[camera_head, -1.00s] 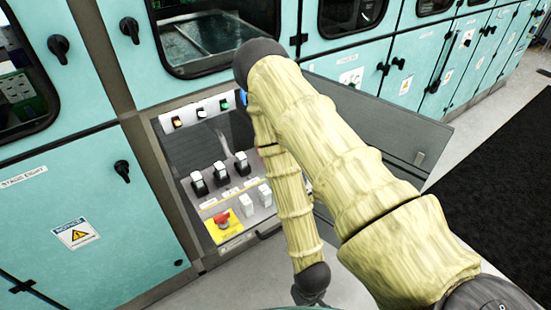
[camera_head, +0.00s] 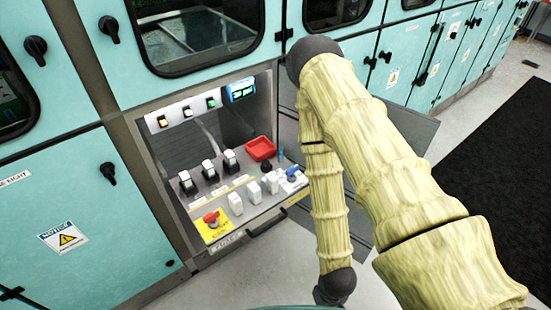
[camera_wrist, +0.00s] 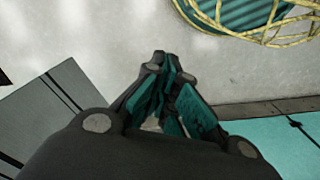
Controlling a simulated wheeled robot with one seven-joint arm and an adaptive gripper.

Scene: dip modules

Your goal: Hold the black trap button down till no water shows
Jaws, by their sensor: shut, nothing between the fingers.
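A small black round part (camera_head: 266,167), possibly the trap button, sits on the panel shelf beside a red tray (camera_head: 261,148). I cannot confirm which part is the trap button. A blue-and-clear fitting (camera_head: 292,174) lies at the shelf's right end. Whether it holds water is too small to tell. My gripper (camera_wrist: 162,62) is shut and empty in the wrist view, above bare floor and away from the panel. In the head view my arm hangs right of the panel and the fingers cannot be made out.
The shelf holds several black and white switches (camera_head: 209,170) and a red stop button (camera_head: 212,218) on yellow. A lit display (camera_head: 242,90) is above. An open grey door (camera_head: 408,128) stands behind my arm. Pale floor (camera_head: 275,275) is free in front.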

